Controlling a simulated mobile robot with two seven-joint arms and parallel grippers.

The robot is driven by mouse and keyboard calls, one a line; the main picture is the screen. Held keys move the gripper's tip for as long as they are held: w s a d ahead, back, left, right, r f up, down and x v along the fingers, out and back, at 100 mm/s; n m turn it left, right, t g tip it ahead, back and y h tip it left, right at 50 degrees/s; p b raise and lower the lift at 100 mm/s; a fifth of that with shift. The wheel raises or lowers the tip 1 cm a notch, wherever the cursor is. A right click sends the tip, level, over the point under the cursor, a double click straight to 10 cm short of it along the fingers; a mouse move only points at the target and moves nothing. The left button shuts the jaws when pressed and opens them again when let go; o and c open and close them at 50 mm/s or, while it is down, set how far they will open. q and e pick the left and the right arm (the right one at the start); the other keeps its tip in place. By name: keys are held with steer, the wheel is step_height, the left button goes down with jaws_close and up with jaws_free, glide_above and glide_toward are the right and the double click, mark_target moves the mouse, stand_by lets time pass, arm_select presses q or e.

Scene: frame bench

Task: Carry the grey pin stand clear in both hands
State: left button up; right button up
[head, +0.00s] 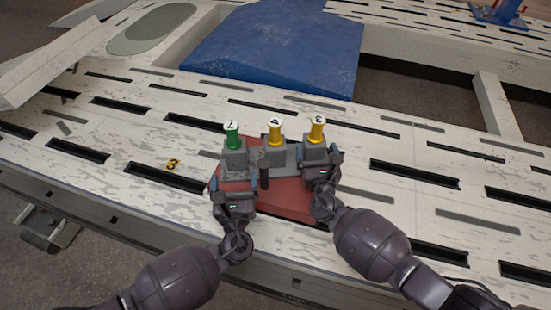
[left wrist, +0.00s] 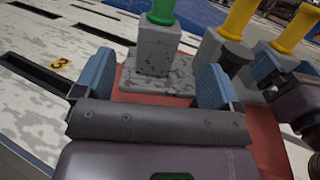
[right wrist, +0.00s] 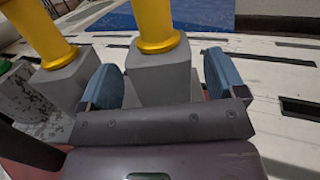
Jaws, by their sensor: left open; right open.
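The grey pin stand (head: 284,160) sits on a red mat on the bench. It carries a green pin (head: 232,134) at the left and two yellow pins (head: 275,133) (head: 317,130) at the middle and right, each in a grey block. My left gripper (head: 238,180) is open at the near side of the left block; in the left wrist view its blue fingers (left wrist: 155,88) stand apart with the block just beyond. My right gripper (head: 320,172) is open at the right block; in the right wrist view its fingers (right wrist: 160,85) flank that block. Contact cannot be told.
The red mat (head: 285,205) lies under the stand on the slotted white bench (head: 400,160). A small yellow tag marked 3 (head: 173,163) lies to the left. A blue sloped block (head: 275,50) stands behind. The bench right of the stand is clear.

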steer(key=shift+s, duration=0.1)
steer(key=shift+s+f, duration=0.1)
steer(key=shift+s, duration=0.15)
arm_select(q)
steer(key=shift+s+d, duration=0.1)
steer(key=shift+s, duration=0.4)
arm_select(e)
steer(key=s, duration=0.3)
steer(key=s+d, duration=0.1)
steer(key=s, duration=0.3)
steer(key=s+f, duration=0.1)
steer(key=s, duration=0.3)
steer(key=shift+s+d, duration=0.1)
steer(key=shift+d, duration=0.25)
steer(key=shift+w+r+p, duration=0.35)
steer(key=shift+r, duration=0.55)
arm_select(q)
steer(key=s+a+p, duration=0.1)
steer(key=s+a, duration=0.2)
steer(key=s, duration=0.2)
steer(key=shift+a, duration=0.25)
arm_select(e)
steer(key=r, duration=0.1)
steer(key=w+r, duration=0.1)
steer(key=r, duration=0.1)
steer(key=shift+t, duration=0.3)
steer(key=shift+f, duration=0.1)
